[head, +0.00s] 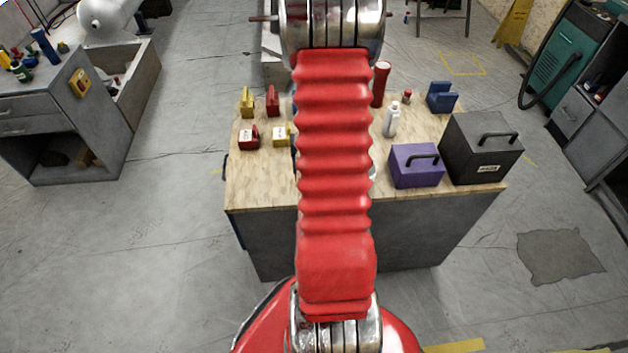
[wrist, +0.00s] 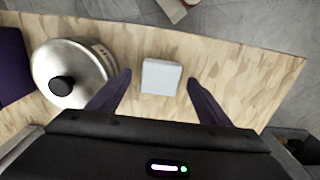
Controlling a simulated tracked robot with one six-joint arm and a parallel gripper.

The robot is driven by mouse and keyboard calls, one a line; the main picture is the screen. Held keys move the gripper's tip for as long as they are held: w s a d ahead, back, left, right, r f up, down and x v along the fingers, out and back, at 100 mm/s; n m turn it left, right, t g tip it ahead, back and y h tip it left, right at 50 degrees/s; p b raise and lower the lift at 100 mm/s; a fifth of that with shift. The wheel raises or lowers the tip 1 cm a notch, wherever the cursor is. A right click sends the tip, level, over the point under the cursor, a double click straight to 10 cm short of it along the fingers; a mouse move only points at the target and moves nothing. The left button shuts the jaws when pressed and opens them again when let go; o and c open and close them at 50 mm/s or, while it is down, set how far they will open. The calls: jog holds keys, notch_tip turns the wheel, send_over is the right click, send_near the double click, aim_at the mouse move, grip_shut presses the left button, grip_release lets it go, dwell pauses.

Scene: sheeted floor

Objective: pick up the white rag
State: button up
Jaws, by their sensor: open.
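The white rag (wrist: 161,76) shows in the wrist view as a small, folded, pale square lying flat on the wooden bench top (wrist: 230,70). My gripper (wrist: 160,78) is open, its two dark fingers on either side of the rag in the picture, with wood showing between each finger and the cloth. How high the fingers are above the bench I cannot tell. In the head view my red arm covers the middle of the bench, and neither the rag nor my gripper shows there.
A steel pot with a black-knobbed lid (wrist: 72,75) sits close to the left finger in the wrist view. The head view shows a purple box (head: 416,168), a black box (head: 480,150) and a white bottle (head: 391,119) at right. Bare wood lies right of the rag.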

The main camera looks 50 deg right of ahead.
jog(key=shift+f, duration=0.9)
jog(key=c, duration=1.1)
jog(key=shift+r, duration=0.1)
notch_tip(320, 180, up, 10)
jog(key=shift+f, duration=0.1)
dwell(0.3)
